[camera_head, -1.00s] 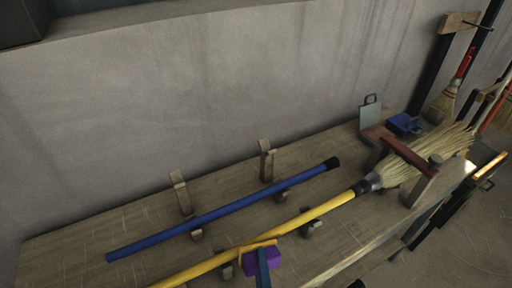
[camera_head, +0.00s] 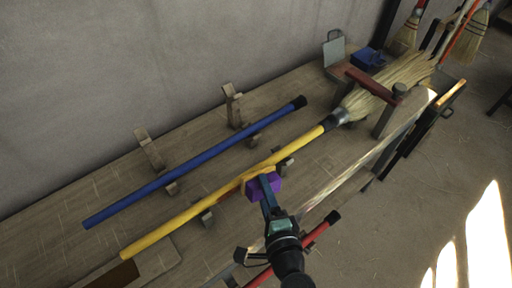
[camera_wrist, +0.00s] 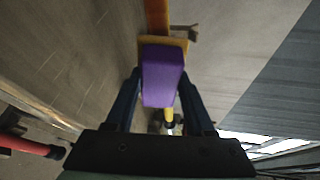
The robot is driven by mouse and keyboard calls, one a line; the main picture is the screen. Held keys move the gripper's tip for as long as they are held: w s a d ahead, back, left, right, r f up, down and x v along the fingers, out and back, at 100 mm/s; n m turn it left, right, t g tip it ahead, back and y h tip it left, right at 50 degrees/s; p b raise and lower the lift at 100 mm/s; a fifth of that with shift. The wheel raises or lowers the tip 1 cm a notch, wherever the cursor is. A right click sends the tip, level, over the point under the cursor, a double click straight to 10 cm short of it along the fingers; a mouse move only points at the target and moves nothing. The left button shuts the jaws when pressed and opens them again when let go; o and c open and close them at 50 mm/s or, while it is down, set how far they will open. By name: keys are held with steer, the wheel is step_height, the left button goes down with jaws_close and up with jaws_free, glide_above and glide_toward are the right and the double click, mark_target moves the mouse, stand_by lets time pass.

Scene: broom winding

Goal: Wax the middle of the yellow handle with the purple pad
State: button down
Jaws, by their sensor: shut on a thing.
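The yellow handle (camera_head: 175,227) lies slantwise across the bench in holders, with its straw broom head (camera_head: 385,88) at the far right. My gripper (camera_head: 270,193) is shut on the purple pad (camera_head: 262,187), which has an orange-yellow base. The pad is at the handle's middle, between two holders and nearer the right one. Contact is hard to tell. Just left of the pad, a stretch of the handle looks orange-brown. The wrist view shows the pad (camera_wrist: 162,75) between my fingers, with an orange-brown part of the handle (camera_wrist: 157,14) beyond it.
A blue handle (camera_head: 190,165) lies behind, roughly parallel. A red handle (camera_head: 318,232) is in front of the bench beside my arm. A blue object (camera_head: 367,60) and a metal-plated block (camera_head: 335,55) stand at the back right. Open floor is at the right.

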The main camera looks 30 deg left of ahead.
mark_target(278, 185)
steer(key=shift+w+d+b, duration=0.25)
steer(key=shift+w+d, duration=0.05)
steer(key=shift+w, duration=0.65)
steer(key=shift+w+d+b, duration=0.25)
steer(key=shift+w+d, duration=0.05)
steer(key=shift+w, duration=0.6)
steer(key=s+d+r, duration=0.1)
steer(key=s+d, duration=0.1)
steer(key=d, duration=0.3)
steer(key=shift+d+p, duration=0.3)
steer(key=d, duration=0.2)
steer(key=s, duration=0.1)
steer(key=shift+d+r, duration=0.25)
steer(key=shift+d, duration=0.15)
stand_by(0.7)
steer(key=shift+n+g+y, duration=0.4)
steer(key=shift+g+y, duration=0.2)
steer(key=shift+w+a+f+b, duration=0.2)
steer(key=shift+w+a, duration=0.1)
steer(key=shift+a, duration=0.9)
steer(key=shift+w+a+f+b, duration=0.15)
steer(key=shift+w+a, duration=0.1)
steer(key=shift+a, duration=1)
steer(key=shift+w+a+f+b, duration=0.1)
steer(key=shift+w+a+f, duration=0.15)
steer(key=shift+a, duration=0.95)
